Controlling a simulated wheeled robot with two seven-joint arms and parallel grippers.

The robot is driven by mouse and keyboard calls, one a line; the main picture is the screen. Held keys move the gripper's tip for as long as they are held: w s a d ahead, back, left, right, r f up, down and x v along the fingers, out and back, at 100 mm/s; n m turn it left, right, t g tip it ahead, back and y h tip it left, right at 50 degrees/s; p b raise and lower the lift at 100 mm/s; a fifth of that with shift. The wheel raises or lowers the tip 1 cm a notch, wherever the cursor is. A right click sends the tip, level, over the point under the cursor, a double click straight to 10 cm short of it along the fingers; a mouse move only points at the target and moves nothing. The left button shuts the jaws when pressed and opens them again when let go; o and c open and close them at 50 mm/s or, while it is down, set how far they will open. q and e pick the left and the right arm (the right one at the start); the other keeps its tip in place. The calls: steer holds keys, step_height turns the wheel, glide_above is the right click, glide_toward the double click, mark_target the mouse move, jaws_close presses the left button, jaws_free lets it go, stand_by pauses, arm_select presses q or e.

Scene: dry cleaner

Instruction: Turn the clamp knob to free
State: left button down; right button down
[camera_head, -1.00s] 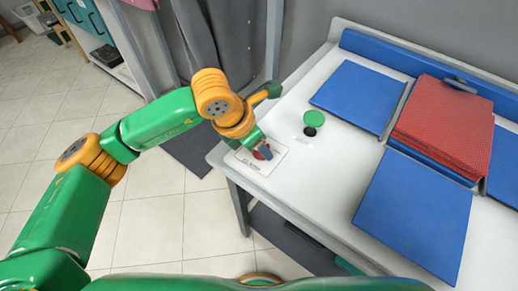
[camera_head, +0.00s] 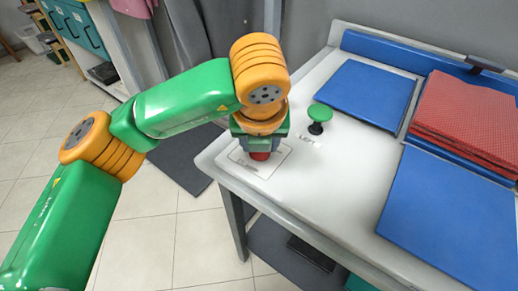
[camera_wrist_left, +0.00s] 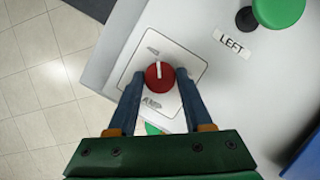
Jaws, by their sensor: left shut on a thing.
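The red clamp knob (camera_wrist_left: 160,76) has a white pointer line that runs nearly straight up in the left wrist view. It sits on a white label plate (camera_wrist_left: 185,57); its word is partly hidden, with "AMP" readable. In the head view the knob (camera_head: 260,156) shows just below my left gripper (camera_head: 259,150), at the table's near left corner. My left gripper points down, with one dark blue finger on each side of the knob, shut on it. My right gripper is in neither current view.
A green mushroom button (camera_head: 320,113) on a black stem stands beside a "LEFT" label (camera_wrist_left: 236,41). Blue pads (camera_head: 367,92) and a red textured stack (camera_head: 470,115) cover the right of the white table (camera_head: 335,185). Floor is clear to the left.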

arm_select(q)
steer(key=shift+n+y+b, duration=0.3)
steer(key=shift+n+b, duration=0.2)
steer(key=shift+n, duration=0.4)
steer(key=shift+c, duration=1.5)
jaws_free()
steer(key=v, duration=0.7)
steer(key=shift+d, duration=0.1)
